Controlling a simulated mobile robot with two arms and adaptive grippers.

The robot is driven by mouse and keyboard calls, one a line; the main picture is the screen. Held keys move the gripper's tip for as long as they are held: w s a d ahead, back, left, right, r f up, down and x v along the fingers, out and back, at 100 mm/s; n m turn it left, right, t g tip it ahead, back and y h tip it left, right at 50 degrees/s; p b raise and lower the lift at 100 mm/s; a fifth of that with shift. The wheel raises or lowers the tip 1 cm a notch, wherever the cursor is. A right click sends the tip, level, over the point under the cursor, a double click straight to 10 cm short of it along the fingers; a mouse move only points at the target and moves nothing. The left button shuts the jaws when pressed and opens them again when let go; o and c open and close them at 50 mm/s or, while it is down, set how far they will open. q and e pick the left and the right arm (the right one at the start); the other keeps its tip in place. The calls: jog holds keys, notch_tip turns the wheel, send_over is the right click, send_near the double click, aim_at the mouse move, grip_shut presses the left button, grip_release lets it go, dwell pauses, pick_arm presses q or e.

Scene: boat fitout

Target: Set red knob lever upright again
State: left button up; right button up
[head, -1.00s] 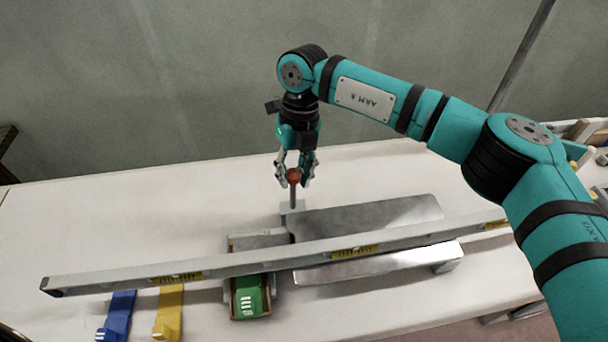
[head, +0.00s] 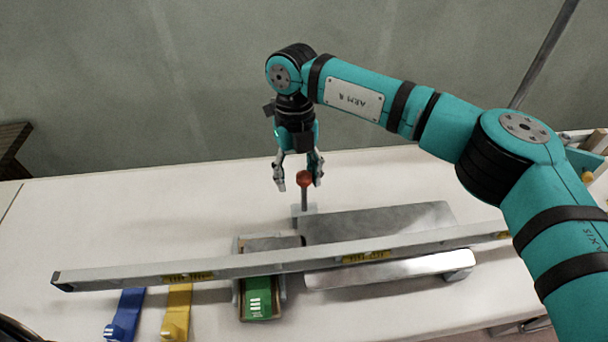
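The red knob (head: 304,177) sits on top of a thin grey lever shaft (head: 304,198) that stands about upright from a small grey base (head: 299,213) on the white bench. My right gripper (head: 299,184) points down at the knob from above, with its fingers spread apart. The knob shows between the fingers, nearer the right one, with a clear gap on its left. Whether the right finger touches the knob I cannot tell. My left gripper is not in view.
A long spirit level (head: 220,268) lies across the bench in front of the lever, over a grey metal plate (head: 380,219) and a box with a green piece (head: 257,297). A blue piece (head: 125,312) and a yellow piece (head: 177,310) lie front left. The bench's back left is clear.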

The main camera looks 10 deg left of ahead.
jog(key=shift+o, duration=0.7)
jog(key=shift+a, duration=0.45)
jog(key=shift+d, duration=0.1)
jog(key=shift+d, duration=0.15)
notch_tip(320, 180, up, 12)
jog(key=w, duration=0.2)
jog(key=shift+a+f, duration=0.15)
jog(key=shift+a, duration=0.1)
